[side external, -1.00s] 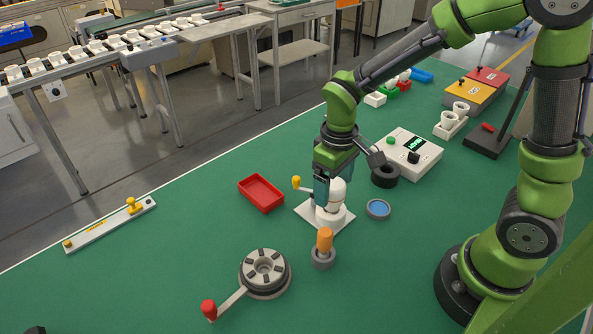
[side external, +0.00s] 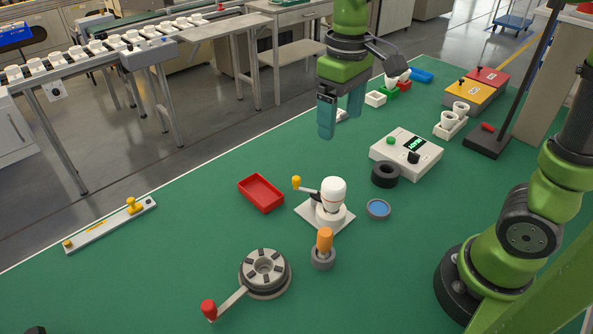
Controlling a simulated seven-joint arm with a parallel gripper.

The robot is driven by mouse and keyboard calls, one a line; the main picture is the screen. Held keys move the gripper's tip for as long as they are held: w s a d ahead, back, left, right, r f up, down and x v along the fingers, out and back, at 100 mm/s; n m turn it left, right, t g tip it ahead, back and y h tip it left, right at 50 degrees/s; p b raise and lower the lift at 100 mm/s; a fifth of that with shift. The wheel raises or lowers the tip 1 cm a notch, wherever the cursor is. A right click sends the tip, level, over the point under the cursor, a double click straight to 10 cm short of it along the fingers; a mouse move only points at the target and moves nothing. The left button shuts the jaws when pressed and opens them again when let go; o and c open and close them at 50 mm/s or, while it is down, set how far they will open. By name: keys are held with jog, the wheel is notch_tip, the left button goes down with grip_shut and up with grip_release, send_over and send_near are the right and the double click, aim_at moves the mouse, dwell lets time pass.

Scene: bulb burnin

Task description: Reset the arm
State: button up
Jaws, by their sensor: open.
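My gripper (side external: 341,122) is open and empty. It hangs high above the green bench, up and behind the white bulb as seen in the side view. The white bulb (side external: 334,190) stands upright in a white socket fixture (side external: 331,218) on a square plate, with a small yellow-knobbed lever at its left. The gripper is well apart from the bulb and touches nothing that I can see.
A red tray (side external: 261,193), a blue-topped dish (side external: 378,209), an orange-handled tool in a grey holder (side external: 323,256) and a red-handled round fixture (side external: 265,274) surround the socket. A white meter box (side external: 406,153) and black ring (side external: 385,174) lie behind.

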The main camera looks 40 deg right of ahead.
jog(key=shift+r, duration=0.25)
jog(key=s+d+m+t+y, duration=0.2)
jog(key=s+d+m+t, duration=0.1)
jog(key=s+m+t, duration=0.2)
jog(key=s+t, duration=0.2)
jog(key=s, duration=0.2)
jog(key=shift+f, duration=0.35)
